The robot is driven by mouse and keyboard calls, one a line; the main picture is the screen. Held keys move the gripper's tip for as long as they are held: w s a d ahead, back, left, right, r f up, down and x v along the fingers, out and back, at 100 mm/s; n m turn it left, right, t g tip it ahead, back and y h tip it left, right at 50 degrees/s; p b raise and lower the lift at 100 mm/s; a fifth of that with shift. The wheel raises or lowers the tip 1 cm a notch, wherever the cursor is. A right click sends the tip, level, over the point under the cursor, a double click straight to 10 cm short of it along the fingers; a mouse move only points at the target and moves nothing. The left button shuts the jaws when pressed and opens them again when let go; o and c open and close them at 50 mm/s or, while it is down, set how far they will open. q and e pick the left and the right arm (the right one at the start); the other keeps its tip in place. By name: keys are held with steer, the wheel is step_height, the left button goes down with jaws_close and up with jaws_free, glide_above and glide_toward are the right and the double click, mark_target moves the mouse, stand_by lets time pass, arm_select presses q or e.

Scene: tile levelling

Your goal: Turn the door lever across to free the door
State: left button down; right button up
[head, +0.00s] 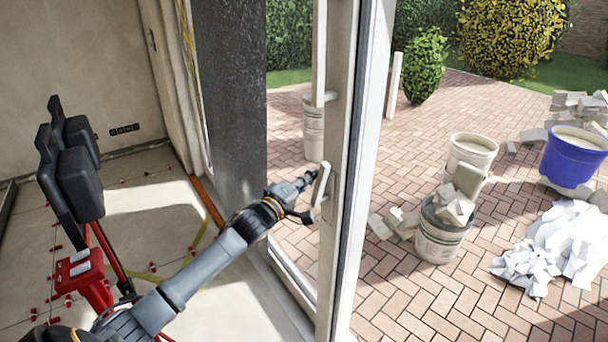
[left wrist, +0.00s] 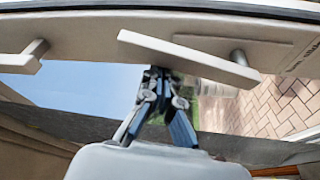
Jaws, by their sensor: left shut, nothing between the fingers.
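The door lever (head: 321,184) is a short pale bar on the edge profile of the door (head: 345,150), standing nearly upright with a slight tilt in the head view. In the left wrist view the lever (left wrist: 190,58) crosses the picture slantwise, with its round stub near the right end. My left gripper (head: 307,180) is shut and empty, its tips close beside the lever. In the left wrist view the closed fingertips (left wrist: 160,74) lie at the lever's lower edge; I cannot tell whether they touch it. My right gripper is not in view.
A long upright pull bar (head: 319,50) is fixed above the lever. Outside, on brick paving, stand rubble buckets (head: 440,235), a blue tub (head: 575,158) and a pile of white shards (head: 555,245). A red-and-black device (head: 85,270) stands on the tiled floor inside, left of my arm.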

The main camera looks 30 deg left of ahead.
mark_target(324, 181)
arm_select(q)
steer(key=d+m, duration=0.1)
steer(key=d+f+m+b, duration=0.1)
steer(key=s+d+m+h+b, duration=0.1)
steer(key=m, duration=0.1)
steer(key=shift+s+f+t, duration=0.1)
steer(key=shift+f+t, duration=0.1)
steer(key=shift+t, duration=0.2)
steer(key=s+d+f+m+h+b, duration=0.2)
steer(key=d+f+m+h+b, duration=0.3)
steer(key=m, duration=1)
steer(key=shift+d+f+h+b, duration=0.2)
steer(key=shift+f+h+b, duration=0.4)
steer(key=shift+f+b, duration=0.9)
steer(key=shift+s+r+b, duration=0.1)
steer(key=shift+b, duration=0.25)
step_height(324, 181, up, 4)
steer(key=p, duration=0.4)
steer(key=b+v, duration=0.2)
steer(key=v, duration=0.7)
steer(key=shift+s+r+b, duration=0.15)
steer(key=shift+s+b, duration=0.15)
steer(key=shift+s, duration=0.2)
